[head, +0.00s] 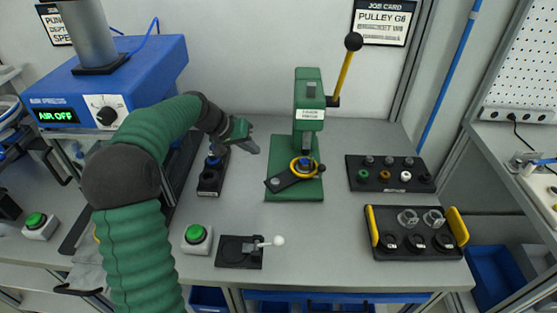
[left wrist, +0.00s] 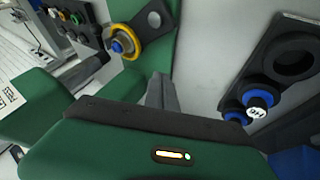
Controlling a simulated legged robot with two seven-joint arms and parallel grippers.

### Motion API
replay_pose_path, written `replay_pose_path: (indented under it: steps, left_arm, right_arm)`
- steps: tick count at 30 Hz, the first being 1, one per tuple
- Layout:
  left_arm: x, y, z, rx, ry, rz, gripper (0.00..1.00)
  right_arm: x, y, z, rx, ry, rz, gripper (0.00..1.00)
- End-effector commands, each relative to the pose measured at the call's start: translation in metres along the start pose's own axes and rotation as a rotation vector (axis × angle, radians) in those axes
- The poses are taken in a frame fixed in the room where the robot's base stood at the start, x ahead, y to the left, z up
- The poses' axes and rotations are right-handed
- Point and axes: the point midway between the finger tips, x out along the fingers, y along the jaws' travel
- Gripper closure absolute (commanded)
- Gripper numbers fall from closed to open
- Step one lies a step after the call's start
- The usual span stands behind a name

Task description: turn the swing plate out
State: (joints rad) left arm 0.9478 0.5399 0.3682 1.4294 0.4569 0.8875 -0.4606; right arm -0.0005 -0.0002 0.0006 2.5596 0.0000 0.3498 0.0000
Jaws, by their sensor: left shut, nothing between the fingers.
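The swing plate (head: 287,180) is a dark plate on the green base (head: 298,192) of the arbor press (head: 309,100). A yellow ring (head: 303,167) with a blue centre sits at its inner end, under the ram. Its outer end, with a silver knob, points front left past the base edge. In the left wrist view the swing plate (left wrist: 150,22) and yellow ring (left wrist: 122,42) are at the top. My left gripper (head: 253,148) is shut and empty, above the table and left of the press, apart from the plate. Its closed fingers (left wrist: 160,90) show in the left wrist view. My right gripper is out of view.
A black holder (head: 208,188) with blue parts stands left of the press. The press lever (head: 345,72) rises at its right. A black toggle block (head: 240,260) and green button (head: 195,234) are in front. Racks (head: 390,185) and a yellow-handled tray (head: 415,252) stand at right.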

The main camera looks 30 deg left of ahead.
Motion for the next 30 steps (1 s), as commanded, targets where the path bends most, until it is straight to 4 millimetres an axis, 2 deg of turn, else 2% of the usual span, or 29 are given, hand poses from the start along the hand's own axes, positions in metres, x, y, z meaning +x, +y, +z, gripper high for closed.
replay_pose_path:
  steps: [5,15,22,30]
  left_arm:
    - [0.025,0.001,0.002,0.003,-0.003,0.001,1.00]
    - [0.100,-0.002,0.001,0.000,-0.004,0.002,1.00]
    - [0.114,0.030,0.001,0.003,0.000,0.000,1.00]
    - [0.117,0.035,0.000,0.000,0.000,0.001,1.00]
  right_arm:
    - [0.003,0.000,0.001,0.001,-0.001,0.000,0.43]
    - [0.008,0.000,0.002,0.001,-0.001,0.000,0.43]
    - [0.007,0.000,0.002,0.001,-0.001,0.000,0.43]
    - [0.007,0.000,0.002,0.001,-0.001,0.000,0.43]
